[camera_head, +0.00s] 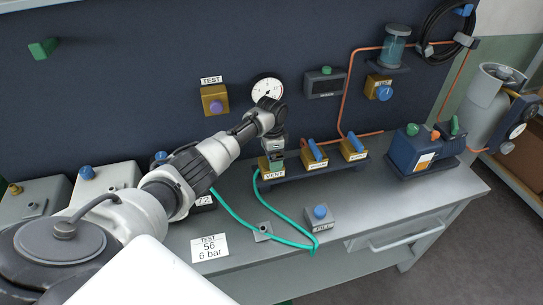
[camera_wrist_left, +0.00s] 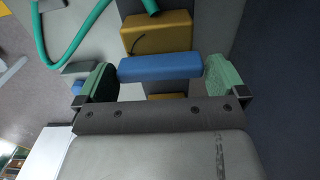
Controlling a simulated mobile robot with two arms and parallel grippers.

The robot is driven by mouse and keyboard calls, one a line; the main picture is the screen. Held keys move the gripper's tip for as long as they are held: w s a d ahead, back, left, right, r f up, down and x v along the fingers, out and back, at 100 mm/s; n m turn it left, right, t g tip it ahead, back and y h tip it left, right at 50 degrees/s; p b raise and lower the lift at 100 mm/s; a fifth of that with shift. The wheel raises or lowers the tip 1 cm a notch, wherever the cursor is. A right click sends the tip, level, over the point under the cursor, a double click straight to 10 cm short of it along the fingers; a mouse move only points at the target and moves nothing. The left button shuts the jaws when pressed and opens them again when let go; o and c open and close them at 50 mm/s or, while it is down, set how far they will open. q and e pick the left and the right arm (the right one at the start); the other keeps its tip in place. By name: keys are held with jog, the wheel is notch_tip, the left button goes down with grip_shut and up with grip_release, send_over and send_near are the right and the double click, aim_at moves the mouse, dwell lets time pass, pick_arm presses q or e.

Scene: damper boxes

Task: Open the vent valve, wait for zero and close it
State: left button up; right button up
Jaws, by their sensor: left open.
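The vent valve (camera_head: 271,164) is a gold block with a VENT label (camera_head: 274,175) at the left end of a dark shelf. My left gripper (camera_head: 273,147) is over it and hides its top in the head view. In the left wrist view, the blue lever (camera_wrist_left: 160,68) lies crosswise between the two green finger pads of my open left gripper (camera_wrist_left: 160,76), with the gold body (camera_wrist_left: 157,33) beyond. Whether the pads touch the lever is unclear. A round white gauge (camera_head: 267,86) hangs above; its reading is too small to tell. My right gripper is out of view.
Two more gold valves with blue levers, a middle one (camera_head: 314,156) and a right one (camera_head: 353,148), share the shelf. A green hose (camera_head: 285,238) loops over the bench. A grey FILL box (camera_head: 319,217) and test card (camera_head: 209,247) lie in front.

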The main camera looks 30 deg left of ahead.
pick_arm(q)
notch_tip(320, 180, up, 10)
jog(key=b, duration=0.1)
dwell(0.7)
